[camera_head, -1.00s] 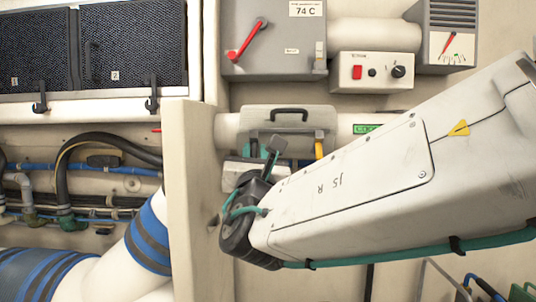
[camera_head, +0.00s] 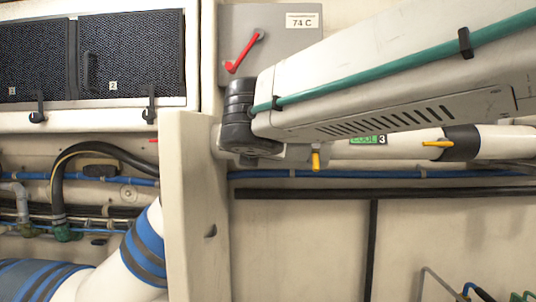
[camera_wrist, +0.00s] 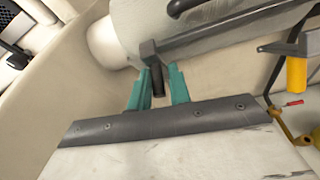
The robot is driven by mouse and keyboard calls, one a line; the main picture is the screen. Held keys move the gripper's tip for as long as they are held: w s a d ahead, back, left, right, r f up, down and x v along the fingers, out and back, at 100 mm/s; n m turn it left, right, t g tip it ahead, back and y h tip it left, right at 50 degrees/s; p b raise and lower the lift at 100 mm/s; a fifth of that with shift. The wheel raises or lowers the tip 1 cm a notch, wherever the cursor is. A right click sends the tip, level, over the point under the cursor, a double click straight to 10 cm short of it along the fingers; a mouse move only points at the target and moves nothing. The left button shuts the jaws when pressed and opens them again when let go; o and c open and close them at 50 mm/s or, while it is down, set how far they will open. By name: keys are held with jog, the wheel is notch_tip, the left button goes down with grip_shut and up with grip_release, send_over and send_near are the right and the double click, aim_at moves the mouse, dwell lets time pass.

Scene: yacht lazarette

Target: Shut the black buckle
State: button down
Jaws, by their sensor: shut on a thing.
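The black buckle (camera_wrist: 148,50) sits on the edge of a grey strip along a pale cylindrical housing in the wrist view. Its dark lever points down toward my gripper. My gripper (camera_wrist: 158,86) has teal fingers on either side of the lever's end and is shut on it. In the head view my arm hides the buckle and the fingers. A second buckle with a yellow lever (camera_wrist: 297,70) is at the right of the wrist view, and its yellow end (camera_head: 316,160) shows below my arm in the head view.
A pale upright panel (camera_head: 190,210) stands close left of the housing. A grey box with a red lever (camera_head: 245,52) is above, partly behind my arm. Blue and black pipes (camera_head: 400,192) run below. A black handle (camera_wrist: 183,6) is on the housing.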

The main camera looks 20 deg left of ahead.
jog(key=shift+w+a+r+g+h, duration=0.15)
jog(key=shift+w+r+g+h, duration=0.15)
jog(key=shift+g, duration=0.5)
jog(key=shift+w+a+r+g+h, duration=0.2)
jog(key=shift+r+g, duration=0.2)
jog(key=shift+g, duration=0.4)
jog(key=c, duration=1.5)
grip_release()
jog(key=shift+d+f, duration=0.1)
jog(key=v, duration=0.7)
jog(key=shift+s+r, duration=0.3)
